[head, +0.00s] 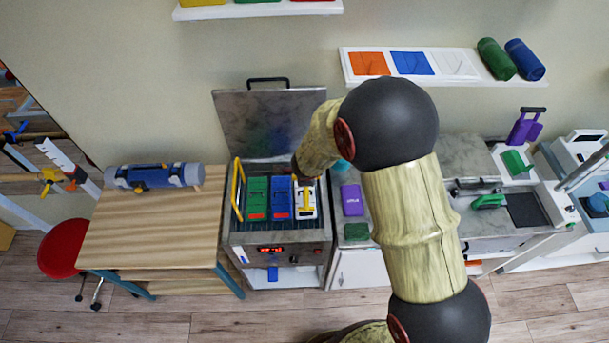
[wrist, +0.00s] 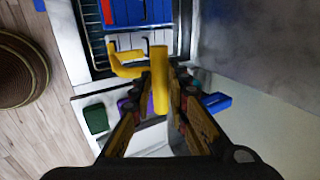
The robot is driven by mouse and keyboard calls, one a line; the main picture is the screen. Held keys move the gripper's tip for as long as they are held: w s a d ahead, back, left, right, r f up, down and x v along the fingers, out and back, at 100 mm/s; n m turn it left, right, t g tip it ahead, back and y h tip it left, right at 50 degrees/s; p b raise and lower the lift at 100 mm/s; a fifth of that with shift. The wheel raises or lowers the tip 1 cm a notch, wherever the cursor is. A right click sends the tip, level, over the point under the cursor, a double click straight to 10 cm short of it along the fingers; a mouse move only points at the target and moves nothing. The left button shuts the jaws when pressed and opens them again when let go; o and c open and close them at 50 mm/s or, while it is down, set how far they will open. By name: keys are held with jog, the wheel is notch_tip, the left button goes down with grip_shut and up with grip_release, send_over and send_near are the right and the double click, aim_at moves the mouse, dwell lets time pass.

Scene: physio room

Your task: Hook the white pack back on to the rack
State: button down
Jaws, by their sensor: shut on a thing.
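The heating unit (head: 277,262) stands open in the head view, with its rack inside. The white pack (head: 298,210) is at the right end of the rack, beside the blue pack (head: 280,200) and green pack (head: 256,202). In the wrist view, white slats with small black hooks (wrist: 130,42) lie just below the blue pack (wrist: 130,12). My gripper (wrist: 160,98) is shut on a yellow handle (wrist: 160,62), which has a bent arm to its left. It also shows over the white pack in the head view (head: 306,197). I cannot tell whether the pack hangs fully on the rack.
The raised lid (head: 265,120) stands behind the unit. A yellow rail (head: 237,190) rises at the rack's left side. A purple box (head: 352,200) stands close on the right. The wooden table (head: 150,235) on the left has free room.

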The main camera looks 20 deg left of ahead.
jog(key=shift+r+p, duration=1.85)
jog(key=shift+r, duration=0.1)
jog(key=shift+f, duration=0.15)
